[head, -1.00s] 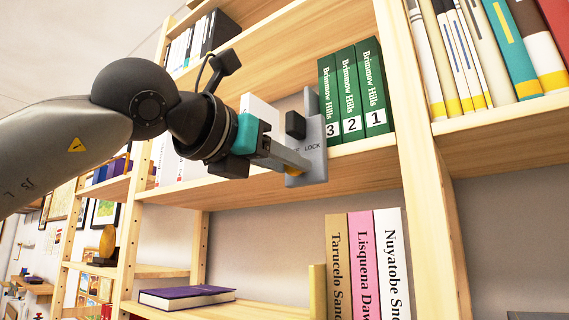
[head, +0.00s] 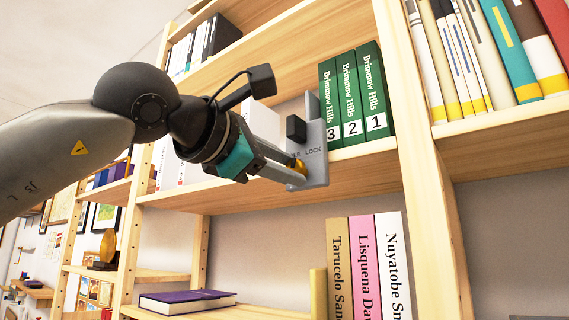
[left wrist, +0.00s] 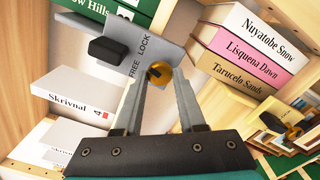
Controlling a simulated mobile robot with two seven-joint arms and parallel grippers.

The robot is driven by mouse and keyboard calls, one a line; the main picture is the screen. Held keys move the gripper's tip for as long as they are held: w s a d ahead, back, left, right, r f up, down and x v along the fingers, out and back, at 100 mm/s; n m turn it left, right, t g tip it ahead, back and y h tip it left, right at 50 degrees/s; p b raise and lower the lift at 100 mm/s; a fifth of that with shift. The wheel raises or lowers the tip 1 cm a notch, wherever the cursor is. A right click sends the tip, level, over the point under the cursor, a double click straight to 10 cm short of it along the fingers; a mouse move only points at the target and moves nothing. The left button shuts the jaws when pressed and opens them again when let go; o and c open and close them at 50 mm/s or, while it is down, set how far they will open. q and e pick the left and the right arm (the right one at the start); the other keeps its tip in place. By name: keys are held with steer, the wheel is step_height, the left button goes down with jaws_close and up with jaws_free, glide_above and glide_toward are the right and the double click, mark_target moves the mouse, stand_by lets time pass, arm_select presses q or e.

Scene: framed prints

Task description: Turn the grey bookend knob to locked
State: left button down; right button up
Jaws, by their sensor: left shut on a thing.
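The grey bookend (head: 318,165) stands at the shelf edge, left of the green books. It also shows in the left wrist view (left wrist: 165,48). Its face carries a black block (head: 296,128) and the words FREE and LOCK, with FREE partly covered in the head view. The brass knob (left wrist: 159,73) sits below the words. My left gripper (head: 297,172) is shut on the knob, with a finger on either side in the left wrist view. The fingers hide part of the knob, and I cannot tell which word it points to. My right gripper is not in view.
Green books (head: 357,95) stand right against the bookend. White books (left wrist: 72,95) are on its other side. The shelf below holds upright books (head: 365,265), a pale yellow bookend (head: 318,292) and a lying purple book (head: 187,301). A wooden upright (head: 425,180) stands to the right.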

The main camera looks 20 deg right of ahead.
arm_select(q)
steer(key=m+p, duration=0.1)
steer(key=m, duration=0.5)
steer(key=shift+r, duration=0.1)
stand_by(0.5)
steer(key=c, duration=0.5)
jaws_free()
steer(key=shift+s, duration=0.1)
steer(key=b+v, duration=0.4)
steer(key=v, duration=1.1)
